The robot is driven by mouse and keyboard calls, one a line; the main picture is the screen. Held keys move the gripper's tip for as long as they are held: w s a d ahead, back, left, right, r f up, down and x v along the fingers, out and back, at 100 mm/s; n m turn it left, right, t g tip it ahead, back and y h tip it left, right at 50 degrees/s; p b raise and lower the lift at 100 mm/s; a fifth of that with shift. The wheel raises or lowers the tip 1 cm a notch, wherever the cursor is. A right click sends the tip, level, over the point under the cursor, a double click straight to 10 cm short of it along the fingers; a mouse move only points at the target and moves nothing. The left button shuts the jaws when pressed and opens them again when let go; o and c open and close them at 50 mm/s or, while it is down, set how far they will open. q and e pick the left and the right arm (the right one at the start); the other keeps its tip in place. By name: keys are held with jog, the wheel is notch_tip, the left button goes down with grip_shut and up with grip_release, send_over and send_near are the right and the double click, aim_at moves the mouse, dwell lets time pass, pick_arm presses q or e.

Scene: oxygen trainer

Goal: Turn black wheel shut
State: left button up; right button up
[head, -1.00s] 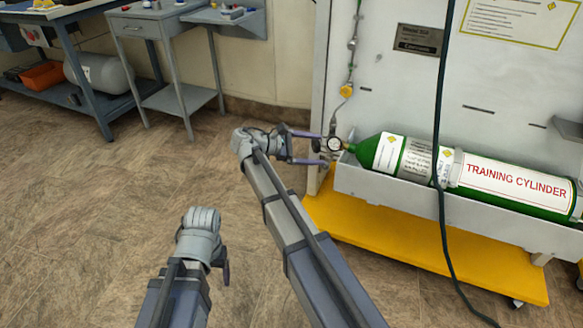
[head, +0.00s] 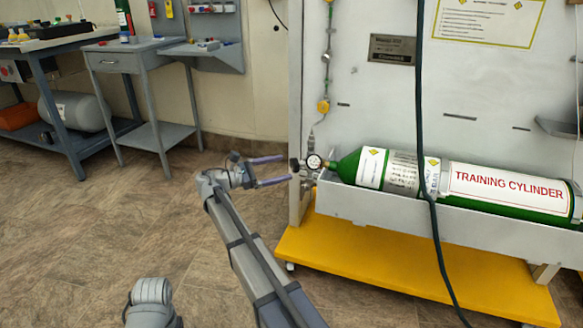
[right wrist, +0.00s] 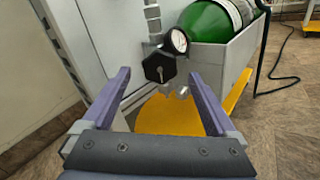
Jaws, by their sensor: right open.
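The black wheel (head: 294,165) is on the valve at the neck of the green cylinder (head: 344,166). In the right wrist view the black wheel (right wrist: 159,68) faces me, with a round gauge (right wrist: 179,40) just behind it. My right gripper (head: 286,168) is open and empty, its purple fingers pointing at the wheel. The fingertips stop just short of it, one to each side in the right wrist view (right wrist: 159,76). Of my left arm only a grey wrist part shows at the bottom of the head view; its fingers are out of frame.
The cylinder lies in a grey trough (head: 385,214) above a yellow base (head: 400,265) on casters. A dark hose (head: 421,120) hangs in front of it. A grey side table (head: 155,131) and a workbench (head: 35,60) stand to the left. The floor between is clear.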

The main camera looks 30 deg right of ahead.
aim_at(292, 166)
jog(key=shift+s+d, duration=0.2)
jog(key=shift+d, duration=1)
jog(key=shift+s+d, duration=0.15)
jog(key=shift+d, duration=1.05)
jog(key=shift+c, duration=0.4)
jog(key=c, duration=1.3)
